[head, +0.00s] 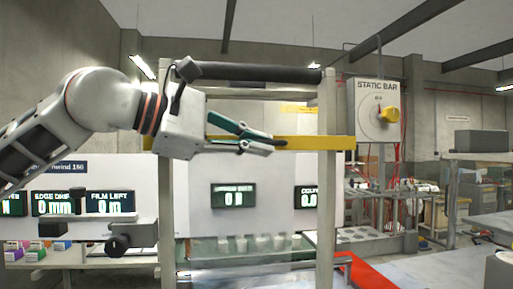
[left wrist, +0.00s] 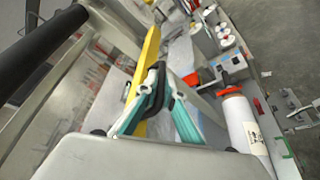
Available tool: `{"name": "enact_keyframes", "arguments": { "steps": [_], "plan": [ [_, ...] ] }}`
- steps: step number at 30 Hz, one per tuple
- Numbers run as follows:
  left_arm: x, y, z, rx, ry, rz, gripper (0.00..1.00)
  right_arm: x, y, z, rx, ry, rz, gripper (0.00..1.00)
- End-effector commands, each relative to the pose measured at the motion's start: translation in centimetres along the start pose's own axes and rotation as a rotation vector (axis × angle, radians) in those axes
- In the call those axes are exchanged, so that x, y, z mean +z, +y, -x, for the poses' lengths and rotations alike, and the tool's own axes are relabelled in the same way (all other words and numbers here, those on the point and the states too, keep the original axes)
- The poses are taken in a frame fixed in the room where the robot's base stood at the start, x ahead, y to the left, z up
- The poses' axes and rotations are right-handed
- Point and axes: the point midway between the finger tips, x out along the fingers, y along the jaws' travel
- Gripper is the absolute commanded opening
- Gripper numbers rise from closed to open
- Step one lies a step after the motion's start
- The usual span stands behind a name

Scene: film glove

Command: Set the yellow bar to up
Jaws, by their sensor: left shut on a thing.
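The fingers hide part of the bar. My right gripper is in neither view.
The black roller (head: 250,72) spans the posts above the bar. A grey box marked STATIC BAR (head: 377,87) with a yellow knob (head: 389,115) stands right of the frame. Dark display panels (head: 233,195) hang behind. A white roll (left wrist: 243,122) lies right in the wrist view.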

Motion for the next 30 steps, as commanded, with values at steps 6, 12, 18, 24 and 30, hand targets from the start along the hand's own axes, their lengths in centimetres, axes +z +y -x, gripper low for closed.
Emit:
{"name": "enact_keyframes", "arguments": {
  "steps": [6, 12, 18, 24, 30],
  "plan": [
    [0.5, 0.9, 0.4, 0.022, -0.008, -0.009, 0.15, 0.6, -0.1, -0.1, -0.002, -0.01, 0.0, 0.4],
    [0.4, 0.7, 0.4, 0.018, -0.006, -0.007, 0.15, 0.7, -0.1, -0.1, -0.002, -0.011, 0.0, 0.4],
    [0.3, 0.5, 0.3, 0.014, -0.005, -0.006, 0.15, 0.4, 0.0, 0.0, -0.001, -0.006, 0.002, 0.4],
    [0.1, 0.5, 1.4, 0.015, -0.003, -0.005, 0.15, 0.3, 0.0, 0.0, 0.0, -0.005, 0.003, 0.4],
    [0.1, 0.5, 5.1, 0.016, -0.003, -0.005, 0.15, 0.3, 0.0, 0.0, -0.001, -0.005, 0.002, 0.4]
  ]
}}
